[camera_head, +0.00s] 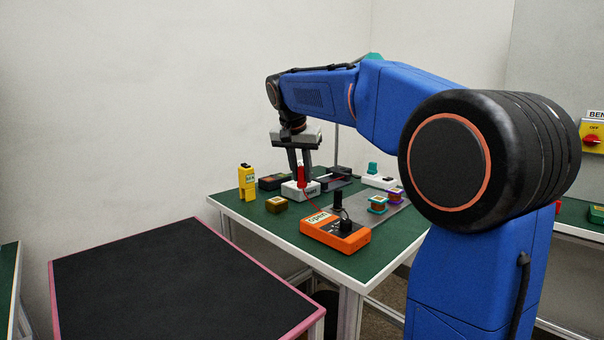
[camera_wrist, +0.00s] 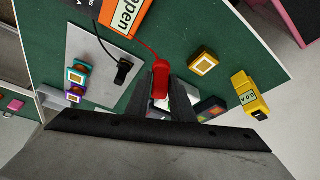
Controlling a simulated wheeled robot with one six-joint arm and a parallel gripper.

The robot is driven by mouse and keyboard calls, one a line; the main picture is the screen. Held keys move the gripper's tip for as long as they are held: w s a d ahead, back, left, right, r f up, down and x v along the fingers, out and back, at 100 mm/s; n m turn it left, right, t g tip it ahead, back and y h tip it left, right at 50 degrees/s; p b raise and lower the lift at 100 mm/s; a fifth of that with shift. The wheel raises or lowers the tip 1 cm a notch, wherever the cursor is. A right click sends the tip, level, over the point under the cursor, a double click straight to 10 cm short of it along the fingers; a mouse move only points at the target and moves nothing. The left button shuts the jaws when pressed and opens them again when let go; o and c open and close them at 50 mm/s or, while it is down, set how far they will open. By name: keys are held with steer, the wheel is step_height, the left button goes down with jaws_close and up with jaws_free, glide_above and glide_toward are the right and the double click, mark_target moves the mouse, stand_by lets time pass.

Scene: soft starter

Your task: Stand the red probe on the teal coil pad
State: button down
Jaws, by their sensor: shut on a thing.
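My gripper (camera_head: 300,170) is shut on the red probe (camera_head: 302,176) and holds it roughly upright over a white block (camera_head: 312,189). I cannot tell whether the probe touches the block. The wrist view also shows the red probe (camera_wrist: 161,78) between the fingers (camera_wrist: 162,90), with its red lead running to the orange meter (camera_head: 336,234). The teal coil (camera_head: 377,205) stands on a grey plate (camera_head: 395,221), beside a purple one (camera_head: 395,196); the wrist view shows the teal coil (camera_wrist: 77,72) too.
A black probe (camera_wrist: 124,72) stands on the grey plate, its lead running to the meter. A yellow tester (camera_head: 246,182) and a gold block (camera_head: 276,205) stand to the left. A black-topped table (camera_head: 180,280) is empty in front.

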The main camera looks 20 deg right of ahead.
steer(key=shift+w+a, duration=0.15)
steer(key=shift+a, duration=0.05)
steer(key=d, duration=0.2)
step_height(320, 180, up, 5)
steer(key=m+g+h, duration=0.1)
steer(key=m+g, duration=0.1)
steer(key=m, duration=0.3)
glide_above(379, 198)
steer(key=shift+a, duration=0.1)
steer(key=shift+f, duration=0.1)
steer(key=shift+f, duration=4.7)
